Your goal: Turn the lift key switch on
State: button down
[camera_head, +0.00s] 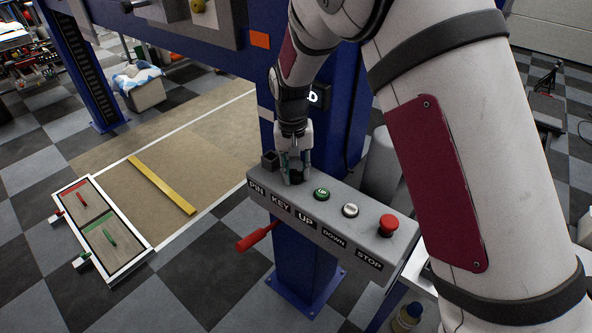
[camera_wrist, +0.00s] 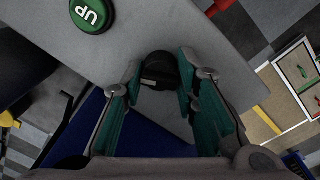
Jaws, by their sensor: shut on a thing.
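The lift key switch is a round black knob (camera_wrist: 157,68) on the grey control box (camera_head: 338,226), above the KEY label (camera_head: 281,203). In the head view it is mostly hidden by my gripper (camera_head: 294,172). My gripper points down at the box top, with its fingers shut on the knob from both sides. In the wrist view the teal-padded fingers (camera_wrist: 160,78) stand on either side of the knob, which has a dark raised bar. I cannot tell the knob's exact turned position.
Right of the switch are a green UP button (camera_head: 321,194), a white DOWN button (camera_head: 350,210) and a red STOP button (camera_head: 388,225). A dark square socket (camera_head: 270,160) is at the PIN label. A red handle (camera_head: 257,236) sticks out in front. A blue lift post (camera_head: 345,100) stands behind.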

aim_at(293, 171)
jog(key=c, duration=1.3)
grip_release()
jog(key=r, duration=1.2)
jog(key=shift+a, duration=0.35)
jog(key=shift+s, duration=0.1)
